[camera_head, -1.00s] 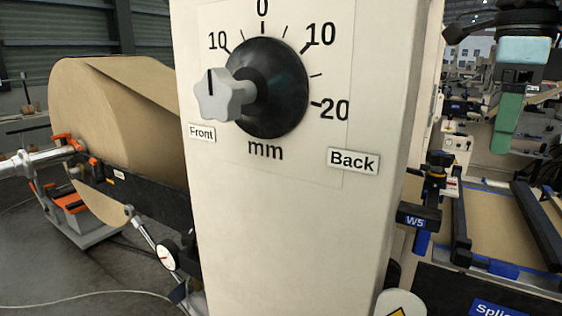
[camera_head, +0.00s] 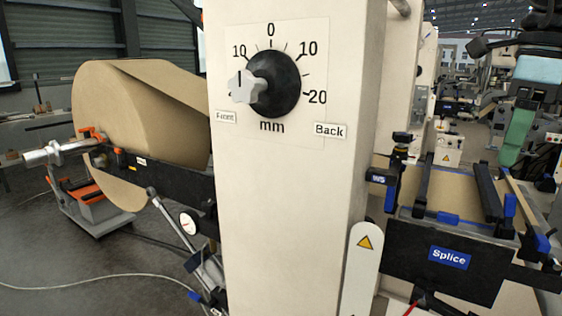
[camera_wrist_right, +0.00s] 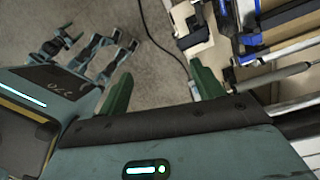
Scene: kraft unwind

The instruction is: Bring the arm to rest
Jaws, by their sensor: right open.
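My right gripper (camera_head: 511,152), with a teal body and green fingers, hangs at the upper right of the head view, seen side-on. In the right wrist view its two green fingers (camera_wrist_right: 162,88) are wide apart with nothing between them. It is well to the right of the cream column (camera_head: 295,200) and apart from it in the picture. My left gripper is in neither view.
The column carries a black dial (camera_head: 278,84) with a grey knob (camera_head: 245,87). A kraft roll (camera_head: 140,110) lies at left above an orange-and-grey stand (camera_head: 92,205). A splice table (camera_head: 445,258) stands at right. A cable (camera_wrist_right: 165,50) crosses open floor.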

